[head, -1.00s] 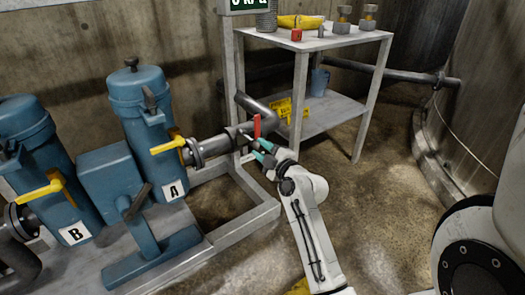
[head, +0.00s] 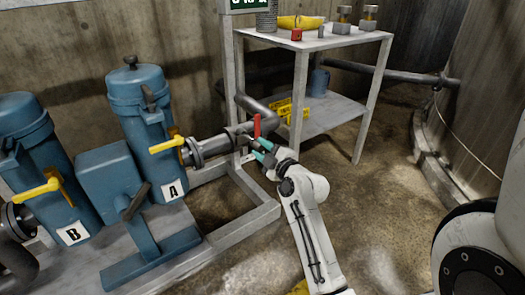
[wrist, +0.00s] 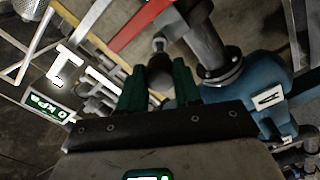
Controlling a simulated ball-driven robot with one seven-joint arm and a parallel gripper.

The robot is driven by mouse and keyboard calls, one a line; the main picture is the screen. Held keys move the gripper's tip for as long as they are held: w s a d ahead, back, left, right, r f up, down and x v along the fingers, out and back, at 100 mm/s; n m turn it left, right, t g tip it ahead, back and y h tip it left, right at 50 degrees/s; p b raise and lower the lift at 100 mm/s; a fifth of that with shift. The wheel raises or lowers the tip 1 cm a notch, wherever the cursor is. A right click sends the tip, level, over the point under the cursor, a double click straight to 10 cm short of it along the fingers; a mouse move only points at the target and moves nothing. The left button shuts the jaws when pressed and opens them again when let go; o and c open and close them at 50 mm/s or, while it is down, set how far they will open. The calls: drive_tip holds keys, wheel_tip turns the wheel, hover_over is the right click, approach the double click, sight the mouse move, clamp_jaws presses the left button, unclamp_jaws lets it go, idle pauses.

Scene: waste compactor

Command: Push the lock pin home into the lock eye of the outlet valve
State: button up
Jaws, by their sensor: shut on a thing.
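My gripper (head: 262,152) is at the outlet valve (head: 238,136) on the pipe end from strainer A, beside its red lever (head: 257,126). In the wrist view the green fingers of my gripper (wrist: 160,80) are shut on the lock pin (wrist: 160,70), whose dark round end shows between them. The red lever (wrist: 140,20) crosses the top of the wrist view, just beyond the pin. The lock eye cannot be made out, and I cannot tell how far the pin sits in it.
Blue strainers A (head: 140,100) and B (head: 35,150) with yellow handles stand at left. A grey frame (head: 250,222) runs below the valve. A shelf table (head: 330,40) stands behind, a large tank (head: 475,110) at right. The middle floor is clear.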

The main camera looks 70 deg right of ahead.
sight(252, 140)
drive_tip(key=shift+b+x, duration=0.9)
drive_tip(key=shift+x, duration=1.9)
idle(0.9)
drive_tip(key=o, duration=1.1)
drive_tip(key=shift+c, duration=0.4)
drive_tip(key=shift+a, duration=0.1)
drive_tip(key=shift+b+v, duration=0.85)
drive_tip(key=shift+v, duration=2.6)
